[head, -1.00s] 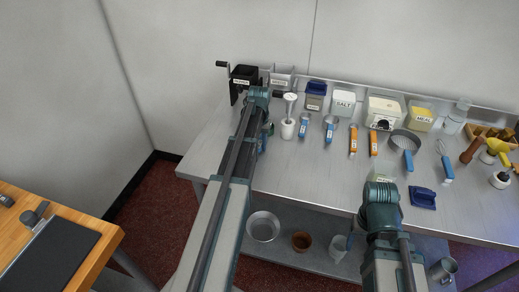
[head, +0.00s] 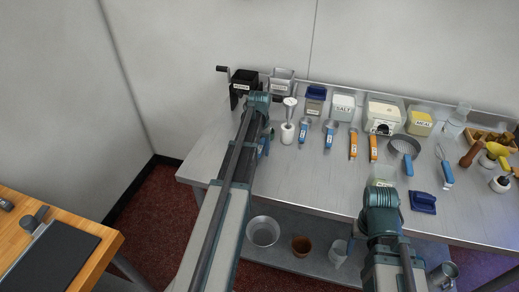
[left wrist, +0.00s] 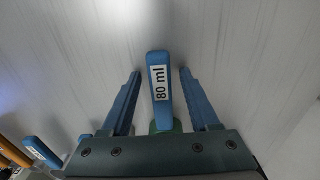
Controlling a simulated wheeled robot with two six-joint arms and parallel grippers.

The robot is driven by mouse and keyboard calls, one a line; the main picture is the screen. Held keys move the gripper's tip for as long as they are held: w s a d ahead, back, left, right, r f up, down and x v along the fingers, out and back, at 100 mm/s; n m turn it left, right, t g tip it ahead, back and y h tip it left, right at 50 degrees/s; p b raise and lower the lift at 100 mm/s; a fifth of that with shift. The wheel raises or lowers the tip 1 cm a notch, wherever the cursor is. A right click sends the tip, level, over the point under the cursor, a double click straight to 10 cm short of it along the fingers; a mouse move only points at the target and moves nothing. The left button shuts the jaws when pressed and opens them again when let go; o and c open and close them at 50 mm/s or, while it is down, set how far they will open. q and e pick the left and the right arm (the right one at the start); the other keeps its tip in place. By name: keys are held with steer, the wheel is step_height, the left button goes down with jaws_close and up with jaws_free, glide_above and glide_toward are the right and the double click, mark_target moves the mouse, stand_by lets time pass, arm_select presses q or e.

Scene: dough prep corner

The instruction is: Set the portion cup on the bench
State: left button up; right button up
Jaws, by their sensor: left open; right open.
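The portion cup shows in the left wrist view as a blue handle (left wrist: 160,90) with an "80 ml" label. Its cup end is mostly hidden behind my gripper body. My left gripper (left wrist: 160,84) is open, with one finger on each side of the handle and a visible gap on both sides. In the head view my left gripper (head: 265,142) is at the left part of the steel bench (head: 225,165), largely hidden by my arm. My right arm stands at the bench's front edge; its gripper fingers cannot be made out.
A white pestle-like tool (head: 288,125) stands close right of my left gripper. Blue-handled (head: 304,130) and orange-handled scoops (head: 353,143) lie further right. A black grinder (head: 243,85) and bins stand behind. The middle front of the bench (head: 310,180) is clear.

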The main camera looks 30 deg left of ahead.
arm_select(q)
step_height(320, 180, up, 12)
steer(key=p, duration=1.1)
steer(key=shift+p, duration=0.35)
steer(key=shift+s, duration=0.1)
steer(key=s+d+m, duration=0.2)
steer(key=s+d, duration=0.5)
steer(key=d, duration=0.4)
steer(key=s+d+m, duration=0.2)
steer(key=s+d, duration=0.5)
steer(key=d, duration=0.4)
steer(key=s+d+m+y, duration=0.1)
steer(key=s+d+m, duration=0.1)
steer(key=s+d, duration=0.5)
steer(key=d, duration=0.4)
steer(key=shift+m, duration=0.3)
